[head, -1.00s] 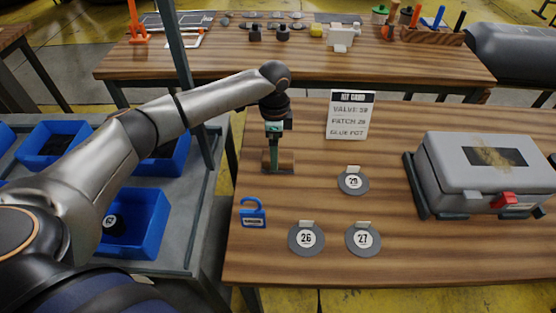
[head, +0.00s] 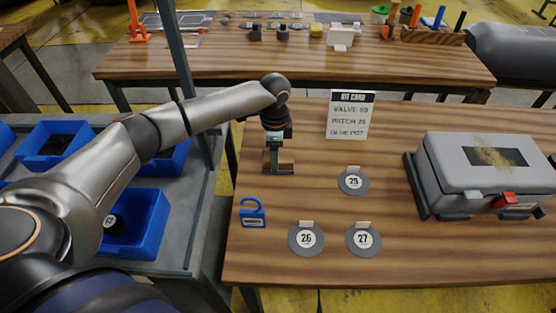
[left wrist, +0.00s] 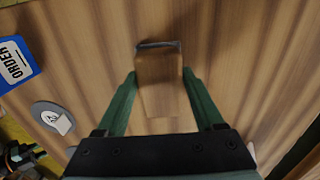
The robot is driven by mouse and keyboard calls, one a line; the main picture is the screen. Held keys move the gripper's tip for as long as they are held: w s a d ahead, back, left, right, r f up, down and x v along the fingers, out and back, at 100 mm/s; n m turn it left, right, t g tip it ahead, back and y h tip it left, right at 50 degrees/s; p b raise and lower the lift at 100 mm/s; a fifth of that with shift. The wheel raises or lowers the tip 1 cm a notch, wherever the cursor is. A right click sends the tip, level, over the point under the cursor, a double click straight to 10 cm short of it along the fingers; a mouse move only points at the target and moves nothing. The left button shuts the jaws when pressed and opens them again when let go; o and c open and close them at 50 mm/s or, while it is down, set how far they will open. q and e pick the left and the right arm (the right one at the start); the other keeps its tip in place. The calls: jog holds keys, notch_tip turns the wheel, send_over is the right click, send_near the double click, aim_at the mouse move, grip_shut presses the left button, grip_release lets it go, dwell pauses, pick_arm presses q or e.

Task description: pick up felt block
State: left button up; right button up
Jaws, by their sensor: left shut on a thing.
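The felt block (head: 279,167) is a small brown wooden block at the left of the near table. It also shows in the left wrist view (left wrist: 158,88), with a dark grey edge at its far end. My left gripper (head: 278,160) points down over it, with green fingers on its two sides. In the left wrist view the fingers of the gripper (left wrist: 160,76) are shut on the block's sides. The block is at or very close to the tabletop; I cannot tell if there is a gap. My right gripper is not in view.
A blue padlock-shaped tag (head: 252,215) lies in front of the block. Round grey patches numbered 26 (head: 305,241), 27 (head: 363,241) and 29 (head: 353,183) lie to the right. A kit card (head: 350,115) stands behind. A grey case (head: 475,160) is at right. Blue bins (head: 150,215) are at left.

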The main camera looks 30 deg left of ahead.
pick_arm(q)
jog(key=c, duration=0.4)
jog(key=shift+r, duration=0.1)
jog(key=shift+r, duration=0.5)
jog(key=s+d+r, duration=0.3)
jog(key=r, duration=0.1)
jog(key=s+d+r, duration=0.3)
jog(key=r, duration=0.1)
jog(key=s+d+r+p, duration=0.1)
jog(key=s+d+r, duration=0.2)
jog(key=s+r, duration=0.1)
jog(key=shift+d, duration=0.35)
jog(key=shift+f, duration=0.1)
